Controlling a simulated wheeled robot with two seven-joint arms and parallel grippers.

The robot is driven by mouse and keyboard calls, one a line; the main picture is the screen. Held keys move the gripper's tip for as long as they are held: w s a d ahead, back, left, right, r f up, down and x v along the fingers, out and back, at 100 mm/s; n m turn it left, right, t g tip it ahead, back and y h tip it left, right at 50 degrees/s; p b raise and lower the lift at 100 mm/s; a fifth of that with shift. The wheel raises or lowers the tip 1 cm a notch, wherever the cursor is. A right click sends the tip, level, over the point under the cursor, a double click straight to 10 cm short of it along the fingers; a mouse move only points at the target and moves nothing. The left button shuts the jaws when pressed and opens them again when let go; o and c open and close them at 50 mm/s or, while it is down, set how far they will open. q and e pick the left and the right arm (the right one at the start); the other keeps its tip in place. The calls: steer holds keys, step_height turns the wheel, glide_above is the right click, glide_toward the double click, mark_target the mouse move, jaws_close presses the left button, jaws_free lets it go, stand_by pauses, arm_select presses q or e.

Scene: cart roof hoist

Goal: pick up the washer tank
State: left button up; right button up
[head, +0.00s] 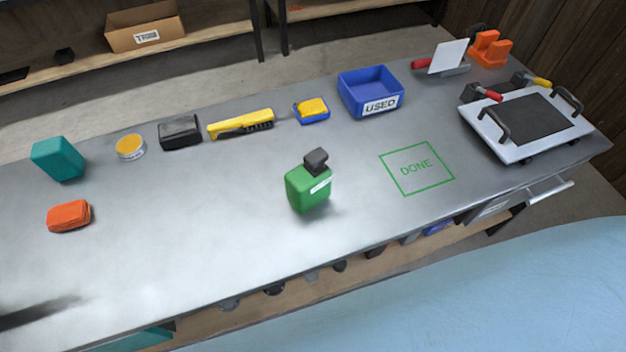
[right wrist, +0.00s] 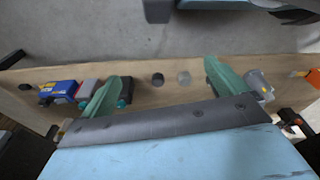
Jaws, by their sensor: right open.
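The washer tank appears to be the green container with a dark grey cap and a white label; I cannot read the label. This green tank (head: 307,190) stands on the grey bench in the head view, near the middle, left of the green DONE outline. It is clear of other objects. My right gripper (right wrist: 163,72) shows in the right wrist view as two teal fingers spread apart, with nothing between them. Behind the fingers is the wooden lower shelf. The tank is not in that view, and neither gripper shows in the head view.
The bench (head: 230,230) is bare around the tank. A blue USED bin (head: 371,92), a yellow tool (head: 240,124) and a black block (head: 180,133) stand behind it. A white tray (head: 524,125) with handles is at the right. The lower shelf (right wrist: 150,95) holds several small items.

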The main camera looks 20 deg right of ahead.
mark_target(309, 173)
steer(key=w+r+t, duration=0.2)
steer(key=w+r, duration=0.4)
steer(key=r, duration=0.3)
steer(key=w+a+r+t+p, duration=0.1)
steer(key=w+r+t, duration=0.1)
steer(key=w+r, duration=0.4)
steer(key=w+a+r+t+y, duration=0.1)
steer(key=w+r, duration=0.5)
steer(key=r, duration=0.8)
steer(key=shift+a+r+t, duration=0.15)
steer(key=shift+r+t, duration=0.05)
steer(key=shift+t, duration=0.6)
steer(key=w+a+r+n+t+y, duration=0.2)
steer(key=w+a+r+t+y, duration=0.15)
steer(key=w+r, duration=0.2)
steer(key=shift+t, duration=0.45)
steer(key=b+x, duration=0.1)
steer(key=x, duration=1.1)
steer(key=shift+a, duration=0.25)
steer(key=shift+s, duration=0.1)
steer(key=c, duration=0.9)
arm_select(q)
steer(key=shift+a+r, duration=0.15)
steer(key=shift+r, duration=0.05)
arm_select(e)
steer(key=shift+r, duration=0.1)
